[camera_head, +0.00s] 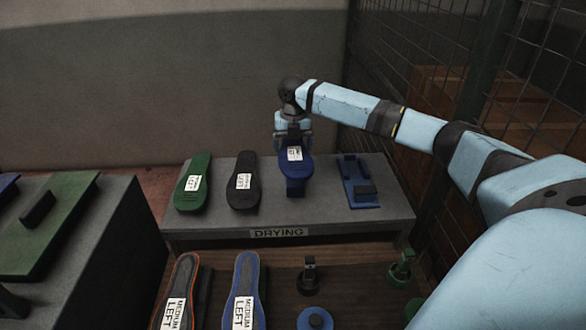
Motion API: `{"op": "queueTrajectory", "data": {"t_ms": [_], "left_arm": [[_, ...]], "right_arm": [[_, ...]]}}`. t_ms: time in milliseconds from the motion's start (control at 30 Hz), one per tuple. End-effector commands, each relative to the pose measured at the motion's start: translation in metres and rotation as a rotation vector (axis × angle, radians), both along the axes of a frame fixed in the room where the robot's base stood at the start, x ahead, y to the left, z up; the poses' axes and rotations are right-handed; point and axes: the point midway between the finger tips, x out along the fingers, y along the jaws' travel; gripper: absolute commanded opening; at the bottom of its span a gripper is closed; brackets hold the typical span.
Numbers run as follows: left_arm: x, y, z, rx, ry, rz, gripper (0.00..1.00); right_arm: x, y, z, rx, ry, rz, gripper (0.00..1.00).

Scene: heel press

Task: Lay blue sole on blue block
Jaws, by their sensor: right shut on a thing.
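My right gripper (293,138) is shut on the far end of the blue sole (293,166), which has a white label near the jaws. The sole is over the drying bench, between the black sole and a blue fixture. A darker blue piece (296,188) shows just below the sole's near end; I cannot tell whether it is a separate block or whether they touch. The blue fixture (361,194) lies to the right, a flat plate with raised blocks. Another blue piece (7,184) is cut off at the left edge. My left gripper is not in view.
A green sole (192,184) and a black sole (243,184) lie on the grey drying bench (215,232). Two labelled shoe pieces, a blue disc (315,319) and small stands are in front. A green fixture (45,222) is on the left bench. Wire mesh stands right.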

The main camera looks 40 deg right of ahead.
Motion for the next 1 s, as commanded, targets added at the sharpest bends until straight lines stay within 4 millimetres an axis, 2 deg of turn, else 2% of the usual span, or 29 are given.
{"op": "queueTrajectory", "data": {"t_ms": [100,200,433,667,1000], "left_arm": [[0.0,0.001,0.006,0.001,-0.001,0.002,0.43],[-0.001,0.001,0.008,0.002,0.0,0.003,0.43],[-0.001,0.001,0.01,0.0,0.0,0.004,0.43],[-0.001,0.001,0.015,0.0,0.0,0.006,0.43],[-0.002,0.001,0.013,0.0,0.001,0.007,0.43]], "right_arm": [[0.0,0.001,-0.026,0.0,0.004,0.0,0.58],[0.0,0.0,-0.041,0.001,0.001,0.0,0.58],[0.0,0.0,-0.058,0.0,0.001,0.0,0.58],[0.0,0.001,-0.09,0.001,0.001,-0.001,0.58],[0.0,0.0,-0.095,0.001,-0.001,0.0,0.58]]}}
